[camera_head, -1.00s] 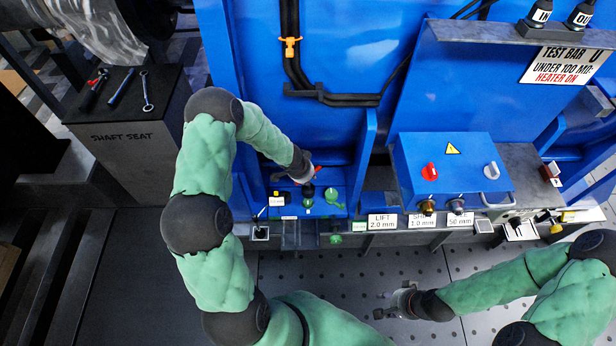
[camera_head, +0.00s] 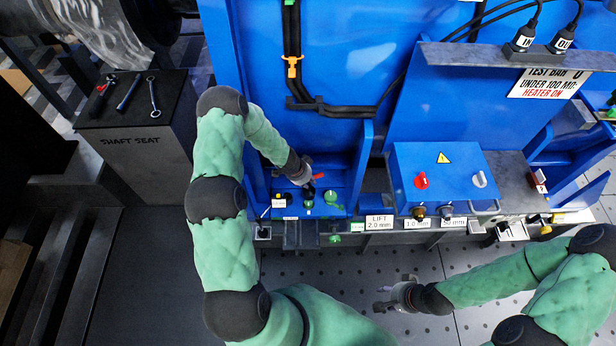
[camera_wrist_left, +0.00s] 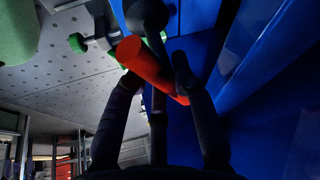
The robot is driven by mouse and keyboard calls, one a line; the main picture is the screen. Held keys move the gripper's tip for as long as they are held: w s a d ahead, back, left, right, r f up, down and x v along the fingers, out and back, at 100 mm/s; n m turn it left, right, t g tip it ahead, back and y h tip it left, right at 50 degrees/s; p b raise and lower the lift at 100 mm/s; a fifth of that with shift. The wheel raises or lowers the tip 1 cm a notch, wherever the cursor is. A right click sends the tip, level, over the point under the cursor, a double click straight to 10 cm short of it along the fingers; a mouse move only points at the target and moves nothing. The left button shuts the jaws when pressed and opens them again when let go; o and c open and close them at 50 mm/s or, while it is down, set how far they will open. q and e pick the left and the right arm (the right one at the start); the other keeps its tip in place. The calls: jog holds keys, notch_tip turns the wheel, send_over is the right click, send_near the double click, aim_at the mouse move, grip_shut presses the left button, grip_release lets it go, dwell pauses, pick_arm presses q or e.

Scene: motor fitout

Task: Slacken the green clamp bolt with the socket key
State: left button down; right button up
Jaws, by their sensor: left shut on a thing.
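My left gripper (camera_head: 306,182) is shut on the red-handled socket key (camera_head: 319,177) over the blue bench recess. Another green piece (camera_head: 331,198) is just right. Green parts also show in the left wrist view (camera_wrist_left: 77,42). My right gripper (camera_head: 383,300) is open and empty above the perforated floor.
Blue walls flank the recess closely. A blue control box (camera_head: 445,175) with red and grey knobs stands to the right. A green knob (camera_head: 334,239) sticks out at the front edge. Loose tools lie on the shaft seat block (camera_head: 150,165) at left.

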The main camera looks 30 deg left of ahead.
aim_at(307, 192)
pick_arm(q)
jog(key=shift+a+r+m+g+h+p, duration=0.15)
jog(key=shift+m+p, duration=0.55)
jog(key=shift+p, duration=2)
jog(key=shift+d+r+m+g+h+p, duration=0.2)
jog(key=shift+m+p, duration=0.5)
jog(key=shift+p, duration=1.95)
jog(key=shift+a+f+m+h+p, duration=0.25)
jog(key=shift+m+p, duration=0.35)
jog(key=shift+p, duration=0.2)
jog(key=shift+f+b, duration=2.25)
jog(key=shift+f, duration=0.65)
jog(key=shift+f+b, duration=1.2)
jog(key=shift+f, duration=0.2)
jog(key=shift+n, duration=0.3)
